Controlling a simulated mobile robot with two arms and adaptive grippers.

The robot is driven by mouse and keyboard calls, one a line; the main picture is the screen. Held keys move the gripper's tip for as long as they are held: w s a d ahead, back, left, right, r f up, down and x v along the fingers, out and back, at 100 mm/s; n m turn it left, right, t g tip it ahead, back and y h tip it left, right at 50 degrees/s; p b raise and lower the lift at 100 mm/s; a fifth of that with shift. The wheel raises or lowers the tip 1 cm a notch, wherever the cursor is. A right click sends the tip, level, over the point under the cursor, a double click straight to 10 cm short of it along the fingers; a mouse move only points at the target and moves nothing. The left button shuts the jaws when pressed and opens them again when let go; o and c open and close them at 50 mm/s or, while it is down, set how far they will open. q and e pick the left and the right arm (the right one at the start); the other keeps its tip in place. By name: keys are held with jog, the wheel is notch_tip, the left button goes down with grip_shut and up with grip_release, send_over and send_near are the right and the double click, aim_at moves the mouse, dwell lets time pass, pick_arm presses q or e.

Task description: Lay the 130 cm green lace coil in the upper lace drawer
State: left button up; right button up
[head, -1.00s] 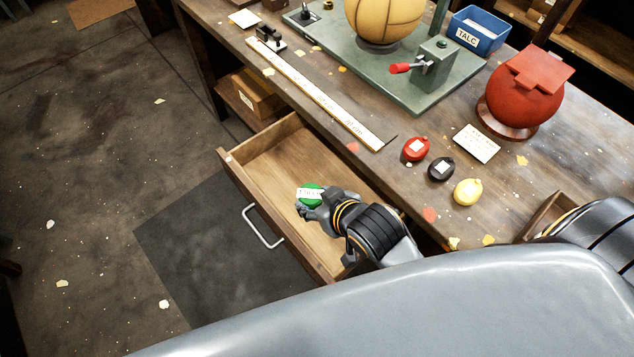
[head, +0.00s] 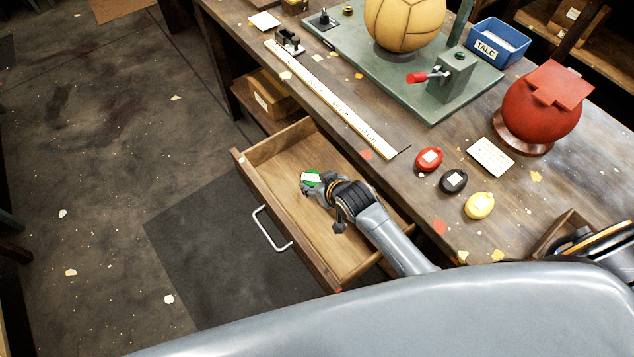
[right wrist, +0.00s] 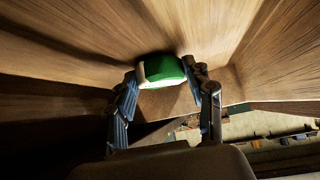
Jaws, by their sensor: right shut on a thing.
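The green lace coil (head: 310,178), with a white label, is between the fingers of my right gripper (head: 312,186). In the right wrist view the green coil (right wrist: 165,70) sits between the two fingertips, and the gripper (right wrist: 165,82) is shut on it. Both are inside the open wooden drawer (head: 270,150), over its bare floor. Wooden drawer surfaces lie close around the coil in the wrist view. I cannot tell whether the coil touches the floor.
On the bench lie a red coil (head: 429,159), a black coil (head: 453,181) and a yellow coil (head: 479,205), beside a white card (head: 490,157). A long ruler (head: 330,98) lies along the bench edge. The drawer's left part is empty.

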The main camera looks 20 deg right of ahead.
jog(key=shift+f, duration=0.2)
jog(key=o, duration=1.2)
jog(key=shift+f, duration=0.1)
jog(key=shift+c, duration=0.2)
jog(key=shift+r, duration=0.25)
jog(key=v, duration=1.2)
jog(key=shift+p, duration=0.3)
jog(key=shift+f, duration=0.15)
